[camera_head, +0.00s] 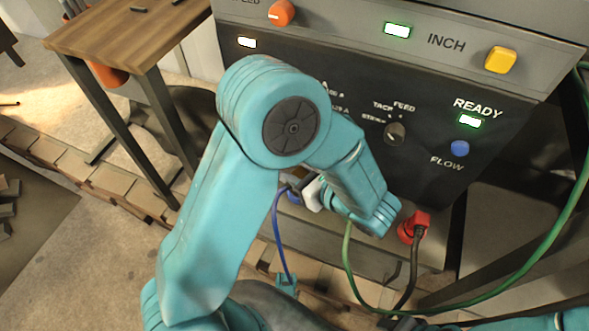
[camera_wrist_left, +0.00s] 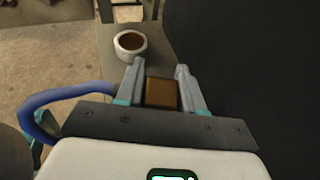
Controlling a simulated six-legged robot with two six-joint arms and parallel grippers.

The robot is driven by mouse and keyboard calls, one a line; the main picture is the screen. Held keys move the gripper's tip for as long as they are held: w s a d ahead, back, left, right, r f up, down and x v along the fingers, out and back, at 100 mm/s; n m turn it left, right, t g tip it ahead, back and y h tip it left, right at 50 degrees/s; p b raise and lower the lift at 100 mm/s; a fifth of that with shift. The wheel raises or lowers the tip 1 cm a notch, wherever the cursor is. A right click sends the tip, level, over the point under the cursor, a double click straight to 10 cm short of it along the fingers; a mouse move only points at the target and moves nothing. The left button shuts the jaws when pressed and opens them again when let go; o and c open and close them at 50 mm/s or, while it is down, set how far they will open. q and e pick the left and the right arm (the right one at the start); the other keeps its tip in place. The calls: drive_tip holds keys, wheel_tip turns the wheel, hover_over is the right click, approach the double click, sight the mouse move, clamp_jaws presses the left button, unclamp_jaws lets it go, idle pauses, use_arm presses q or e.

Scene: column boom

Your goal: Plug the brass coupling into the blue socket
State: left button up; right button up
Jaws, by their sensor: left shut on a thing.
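My left gripper (camera_head: 300,184) is in front of the dark machine's lower part, mostly hidden behind my forearm in the head view. In the left wrist view, the left gripper (camera_wrist_left: 162,82) is shut on a brown, block-shaped part of the brass coupling (camera_wrist_left: 161,94). A blue hose (camera_wrist_left: 62,93) curves in from the left beside the jaws. My right gripper is out of view.
A red plug (camera_head: 412,228) with a dark cable sits to the right of the gripper. A green hose (camera_head: 520,265) loops across the lower right. A wooden table (camera_head: 120,38) stands at upper left. A white-rimmed round thing (camera_wrist_left: 130,43) lies beyond the left fingertip.

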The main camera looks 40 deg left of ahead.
use_arm(q)
drive_tip(key=shift+f+b, duration=0.35)
drive_tip(key=shift+f, duration=0.2)
drive_tip(key=o, duration=0.9)
drive_tip(key=shift+c, duration=0.2)
drive_tip(key=shift+p+v, duration=1.5)
drive_tip(key=shift+v, duration=1.85)
drive_tip(key=p+v, duration=0.2)
drive_tip(key=v, duration=0.2)
drive_tip(key=shift+d, duration=0.2)
drive_tip(key=shift+s, duration=0.15)
